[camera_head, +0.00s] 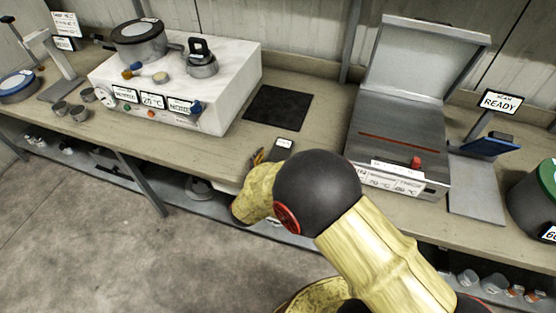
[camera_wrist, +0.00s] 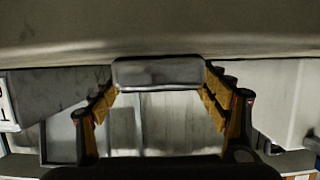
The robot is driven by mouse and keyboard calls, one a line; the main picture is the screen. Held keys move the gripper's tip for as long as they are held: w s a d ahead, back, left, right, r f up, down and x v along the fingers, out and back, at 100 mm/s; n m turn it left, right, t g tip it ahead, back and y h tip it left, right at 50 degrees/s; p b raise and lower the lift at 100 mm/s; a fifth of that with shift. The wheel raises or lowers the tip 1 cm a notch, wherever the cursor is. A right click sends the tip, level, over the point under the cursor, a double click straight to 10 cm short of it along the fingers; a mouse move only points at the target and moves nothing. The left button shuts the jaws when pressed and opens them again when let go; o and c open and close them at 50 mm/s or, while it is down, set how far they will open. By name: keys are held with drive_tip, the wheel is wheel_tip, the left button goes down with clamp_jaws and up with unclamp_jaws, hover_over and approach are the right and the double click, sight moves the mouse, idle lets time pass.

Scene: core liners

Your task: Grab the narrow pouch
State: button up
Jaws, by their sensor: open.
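A narrow grey block-like thing (camera_wrist: 158,72), which may be the narrow pouch, shows between the fingertips in the wrist view. My gripper (camera_wrist: 160,82) is open, with one finger on each side of it; I cannot tell whether they touch it. In the head view, my gripper (camera_head: 262,157) is mostly hidden behind my arm, at the front part of the counter. A small dark item with a white label (camera_head: 284,143) lies just beyond it, partly hidden by my arm. I cannot tell for certain whether it is the same thing.
The counter (camera_head: 225,152) holds a white instrument block (camera_head: 235,85) at left and an open-lidded metal sealer (camera_head: 400,140) at right. A black mat (camera_head: 278,108) lies flat behind my gripper.

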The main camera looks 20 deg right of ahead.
drive_tip(key=shift+w+d, duration=0.1)
drive_tip(key=shift+d, duration=0.05)
drive_tip(key=shift+c, duration=1.1)
drive_tip(key=c, duration=1.1)
